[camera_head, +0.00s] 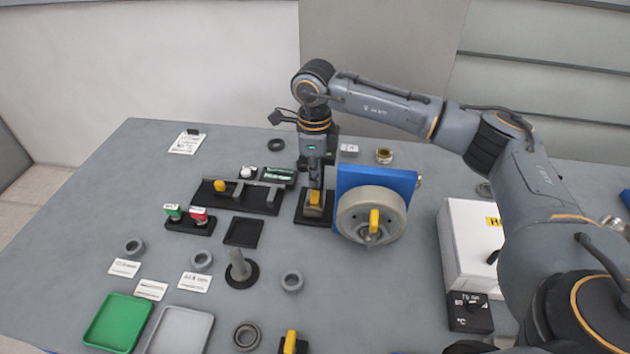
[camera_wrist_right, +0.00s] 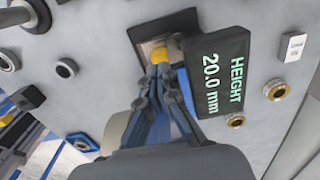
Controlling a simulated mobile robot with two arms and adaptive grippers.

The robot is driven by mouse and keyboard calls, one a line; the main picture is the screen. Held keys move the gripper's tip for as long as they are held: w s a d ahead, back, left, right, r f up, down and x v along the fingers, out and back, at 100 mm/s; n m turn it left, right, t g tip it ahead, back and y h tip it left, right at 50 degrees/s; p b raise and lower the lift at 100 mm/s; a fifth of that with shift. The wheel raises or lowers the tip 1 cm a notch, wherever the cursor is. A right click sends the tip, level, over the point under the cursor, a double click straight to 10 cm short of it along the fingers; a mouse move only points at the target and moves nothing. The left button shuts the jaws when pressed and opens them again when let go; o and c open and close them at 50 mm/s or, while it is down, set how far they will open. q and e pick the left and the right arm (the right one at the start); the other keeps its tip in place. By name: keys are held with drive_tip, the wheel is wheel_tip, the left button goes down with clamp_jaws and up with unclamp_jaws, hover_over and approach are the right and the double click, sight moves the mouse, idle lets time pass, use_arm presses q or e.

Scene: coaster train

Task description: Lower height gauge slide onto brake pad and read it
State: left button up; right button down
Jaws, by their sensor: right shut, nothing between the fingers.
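The height gauge (camera_head: 300,218) stands on a dark base near the middle of the table. Its yellow slide knob (camera_head: 314,197) is directly under my right gripper (camera_head: 315,184), which is shut with nothing held, its tips at or just above the knob. In the right wrist view the fingertips (camera_wrist_right: 158,78) come down beside the yellow knob (camera_wrist_right: 159,55). The gauge's display (camera_wrist_right: 216,75) reads HEIGHT 20.0 mm. A brownish piece (camera_head: 313,211) shows below the knob; I cannot tell whether it is the brake pad or touches the slide. My left gripper is not in view.
A black fixture (camera_head: 240,198) lies left. A white box (camera_head: 462,250) stands right. Green (camera_head: 118,322) and grey (camera_head: 180,331) trays lie front left.

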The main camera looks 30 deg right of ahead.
wheel_tip(320, 180, up, 6)
drive_tip(key=p, duration=0.3)
idle(0.3)
idle(0.4)
